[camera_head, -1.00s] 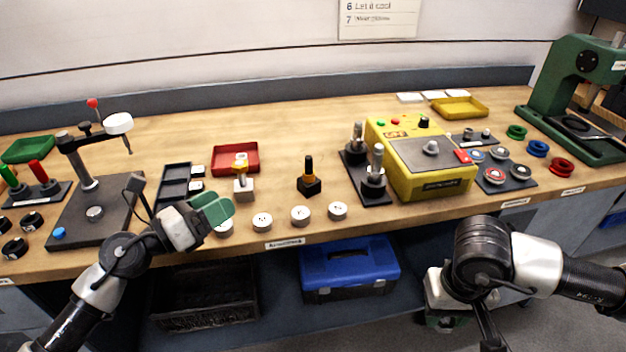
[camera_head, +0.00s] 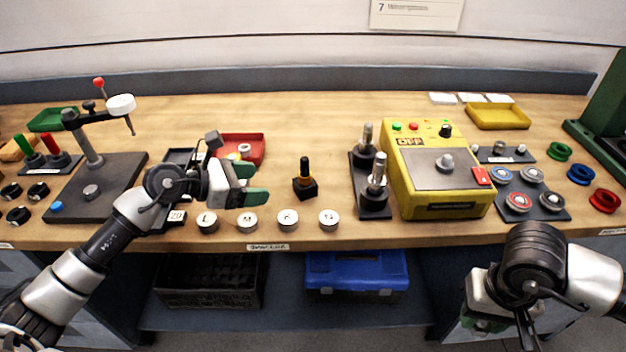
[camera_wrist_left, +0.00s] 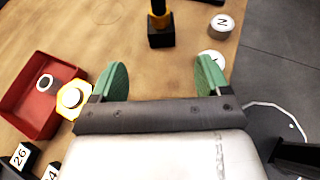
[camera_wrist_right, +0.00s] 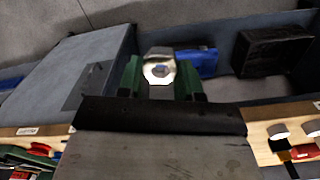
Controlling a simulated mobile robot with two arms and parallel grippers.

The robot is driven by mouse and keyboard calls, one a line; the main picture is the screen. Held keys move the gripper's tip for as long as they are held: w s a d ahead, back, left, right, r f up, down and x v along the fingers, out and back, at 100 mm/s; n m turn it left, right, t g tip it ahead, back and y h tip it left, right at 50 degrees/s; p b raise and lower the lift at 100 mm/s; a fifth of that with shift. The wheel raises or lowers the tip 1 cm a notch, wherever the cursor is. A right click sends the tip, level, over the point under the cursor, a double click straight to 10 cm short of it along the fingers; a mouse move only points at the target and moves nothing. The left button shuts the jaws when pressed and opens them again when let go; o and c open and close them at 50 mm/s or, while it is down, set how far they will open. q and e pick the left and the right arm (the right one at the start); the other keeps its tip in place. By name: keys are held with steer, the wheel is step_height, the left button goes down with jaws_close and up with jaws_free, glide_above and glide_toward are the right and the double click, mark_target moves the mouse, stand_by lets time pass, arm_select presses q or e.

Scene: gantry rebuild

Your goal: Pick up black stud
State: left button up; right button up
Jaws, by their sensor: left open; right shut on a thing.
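A black upright stud (camera_head: 305,167) with an orange-yellow collar stands in a square black block (camera_head: 305,188) near the middle of the bench. In the left wrist view the black block (camera_wrist_left: 161,38) lies ahead of the fingers, roughly between their lines, and the stud's top is cut off by the frame. My left gripper (camera_head: 250,184) is open and empty, to the left of the stud and apart from it. My right gripper (camera_wrist_right: 160,78) is shut on a silver metal piece (camera_wrist_right: 158,68), held low in front of the bench.
White lettered discs (camera_head: 288,219) line the front edge. A red tray (camera_head: 240,139) and a yellow-collared piece (camera_wrist_left: 72,97) are beside my left gripper. Right of the stud stands a dark plate with metal posts (camera_head: 376,185), then a yellow machine (camera_head: 436,205).

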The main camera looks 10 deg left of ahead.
mark_target(299, 182)
arm_select(q)
steer(key=p+x, duration=0.1)
steer(key=x, duration=0.5)
steer(key=shift+r, duration=0.1)
steer(key=p+x, duration=0.1)
steer(key=x, duration=0.3)
steer(key=shift+d+p, duration=0.15)
steer(key=shift+p, duration=0.2)
steer(key=shift+w+d+f, duration=0.3)
steer(key=shift+w+d, duration=0.05)
steer(key=shift+r, duration=0.1)
jaws_close()
steer(key=shift+r, duration=0.1)
